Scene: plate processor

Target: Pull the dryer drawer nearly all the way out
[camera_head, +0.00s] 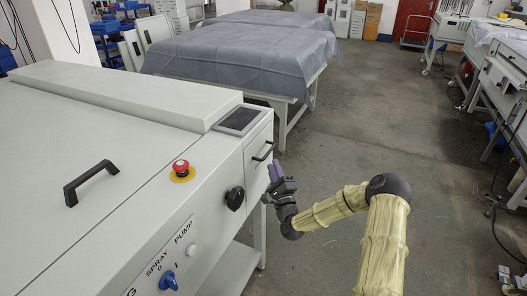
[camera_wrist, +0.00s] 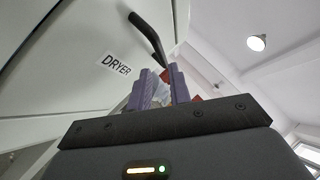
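The dryer drawer (camera_head: 258,145) is a small pale front at the far right end of the white machine, with a dark bar handle (camera_head: 262,152). It looks closed, flush with the machine's side. In the wrist view, the white drawer front (camera_wrist: 85,45) bears the label DRYER (camera_wrist: 117,65), and the black handle (camera_wrist: 148,33) sticks out just beyond my fingertips. My gripper (camera_head: 275,170) is beside the handle, slightly below it in the picture. In the wrist view, its purple fingers (camera_wrist: 161,80) stand apart with a gap between them. The handle does not appear to be between them.
The white machine (camera_head: 120,95) fills the left, with a red button (camera_head: 181,168), a black knob (camera_head: 235,198) and a blue switch (camera_head: 168,280) near my arm. A cloth-covered table (camera_head: 240,55) stands behind. The grey floor (camera_head: 400,130) to the right is clear.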

